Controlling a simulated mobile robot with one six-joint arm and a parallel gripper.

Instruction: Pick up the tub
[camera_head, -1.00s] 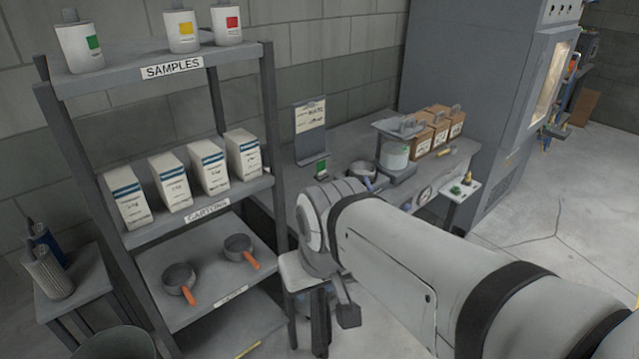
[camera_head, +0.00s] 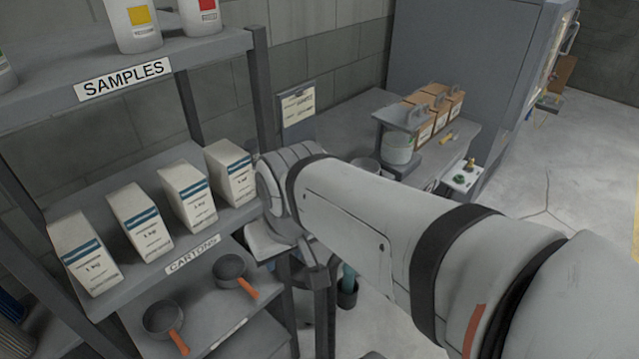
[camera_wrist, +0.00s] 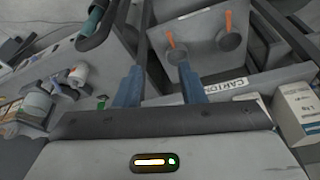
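Two white sample tubs show on the top shelf in the head view, one with a yellow label (camera_head: 134,22) and one with a red label (camera_head: 207,15). The edge of another white tub (camera_head: 5,70) shows at the far left. A pale round container (camera_head: 398,149) stands on the back bench. I cannot tell which of these is the task's tub. My gripper (camera_wrist: 160,88) shows in the wrist view with its two blue fingers spread apart and nothing between them. In the head view it is mostly hidden by my arm.
The grey shelf unit (camera_head: 130,222) holds white cartons (camera_head: 137,220) in the middle and dark pans (camera_head: 162,318) with orange handles below. The bench carries brown boxes (camera_head: 436,108). A tall grey cabinet (camera_head: 455,60) stands behind. Floor at right (camera_head: 570,180) is clear.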

